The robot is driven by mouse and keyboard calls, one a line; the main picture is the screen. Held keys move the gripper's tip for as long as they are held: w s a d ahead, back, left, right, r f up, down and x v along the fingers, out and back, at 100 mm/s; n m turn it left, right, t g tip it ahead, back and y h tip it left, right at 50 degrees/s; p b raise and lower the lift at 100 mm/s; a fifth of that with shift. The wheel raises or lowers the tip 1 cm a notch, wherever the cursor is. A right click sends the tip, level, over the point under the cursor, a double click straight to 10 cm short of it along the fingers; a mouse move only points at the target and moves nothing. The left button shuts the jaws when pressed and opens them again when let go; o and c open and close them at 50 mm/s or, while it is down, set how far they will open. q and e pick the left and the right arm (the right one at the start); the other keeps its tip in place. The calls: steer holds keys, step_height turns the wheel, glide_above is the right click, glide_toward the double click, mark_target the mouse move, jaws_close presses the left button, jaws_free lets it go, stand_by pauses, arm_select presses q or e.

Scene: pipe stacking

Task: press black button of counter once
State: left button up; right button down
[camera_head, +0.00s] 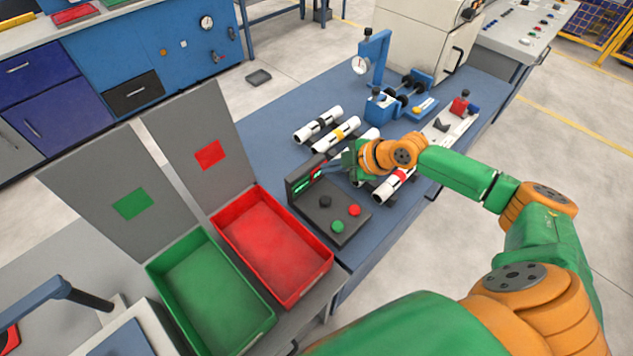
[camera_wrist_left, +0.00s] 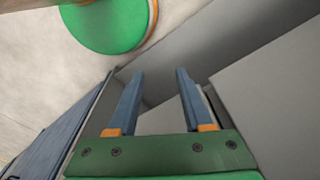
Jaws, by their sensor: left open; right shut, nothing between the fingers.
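The counter (camera_head: 318,217) is a dark box on the blue table, with an upright display panel (camera_head: 305,182) showing green and red marks at its back. The black button (camera_head: 325,201) is on its top face, with a red button (camera_head: 354,210) to its right and a green button (camera_head: 337,227) nearer me. My right gripper (camera_head: 334,170) is shut and empty, above and behind the counter's top, beside the display. It looks apart from the black button. My left gripper (camera_wrist_left: 158,78) is open and empty in the left wrist view, over a grey surface.
White pipes with coloured bands (camera_head: 318,125) lie on racks behind the counter. A red tray (camera_head: 272,245) and a green tray (camera_head: 210,292) stand to its left, with grey boards behind. A blue gauge stand (camera_head: 374,58) is at the back.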

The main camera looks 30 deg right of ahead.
steer(key=s, duration=0.2)
steer(key=b, duration=0.7)
glide_above(330, 201)
step_height(330, 201, down, 8)
steer(key=shift+r, duration=0.15)
steer(key=shift+w+f+b, duration=0.1)
steer(key=shift+f+b, duration=0.35)
arm_select(q)
step_height(330, 201, down, 8)
steer(key=shift+s, duration=0.45)
steer(key=shift+a+r, duration=0.1)
arm_select(e)
steer(key=shift+r, duration=0.1)
steer(key=shift+f, duration=0.2)
arm_select(q)
steer(key=shift+f+b, duration=0.35)
arm_select(e)
steer(key=shift+f, duration=0.25)
